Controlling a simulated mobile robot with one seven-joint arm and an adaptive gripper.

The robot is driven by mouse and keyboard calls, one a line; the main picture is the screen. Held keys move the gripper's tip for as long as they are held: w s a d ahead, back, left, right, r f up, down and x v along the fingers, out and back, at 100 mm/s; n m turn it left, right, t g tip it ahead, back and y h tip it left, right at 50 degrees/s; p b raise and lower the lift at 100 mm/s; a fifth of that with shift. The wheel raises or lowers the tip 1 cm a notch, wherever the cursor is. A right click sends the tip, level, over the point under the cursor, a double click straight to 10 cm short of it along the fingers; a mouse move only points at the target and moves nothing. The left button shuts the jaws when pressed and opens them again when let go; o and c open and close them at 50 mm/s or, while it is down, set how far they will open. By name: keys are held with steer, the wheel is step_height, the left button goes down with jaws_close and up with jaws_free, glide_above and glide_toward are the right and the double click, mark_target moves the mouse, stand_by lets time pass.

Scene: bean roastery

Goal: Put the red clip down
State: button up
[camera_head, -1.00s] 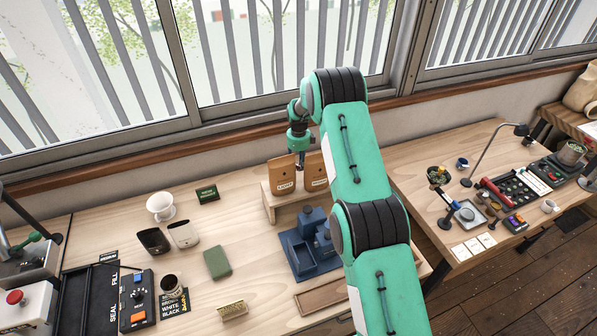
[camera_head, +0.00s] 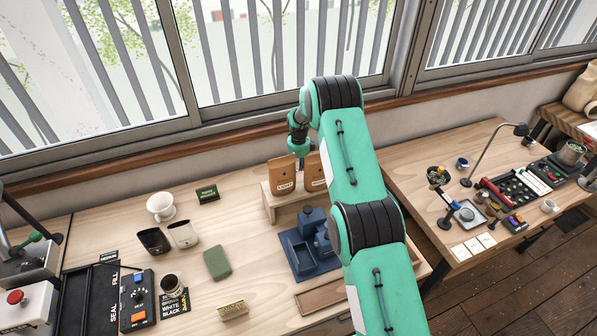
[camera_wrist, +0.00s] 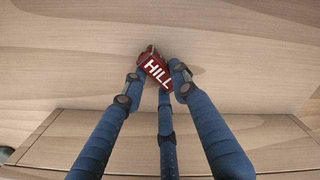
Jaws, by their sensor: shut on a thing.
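The red clip (camera_wrist: 154,65), with white letters reading HILL, shows in the wrist view between the fingertips of my gripper (camera_wrist: 158,80). The blue fingers are closed on it. Pale wood lies beneath the clip; I cannot tell whether the clip touches it. In the head view my wrist is above the back of the left table, behind two brown bags (camera_head: 283,178). The fingertips and the clip are hidden there.
The bags stand on a wooden riser (camera_head: 286,211); a wooden edge crosses the lower wrist view. The window wall is close behind.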

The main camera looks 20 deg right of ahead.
steer(key=o, duration=0.4)
steer(key=shift+f, duration=0.15)
steer(key=shift+c, duration=0.2)
steer(key=o, duration=0.4)
steer(key=shift+o, duration=0.2)
step_height(320, 180, up, 12)
steer(key=shift+r+b, duration=0.2)
steer(key=shift+b, duration=0.1)
stand_by(0.4)
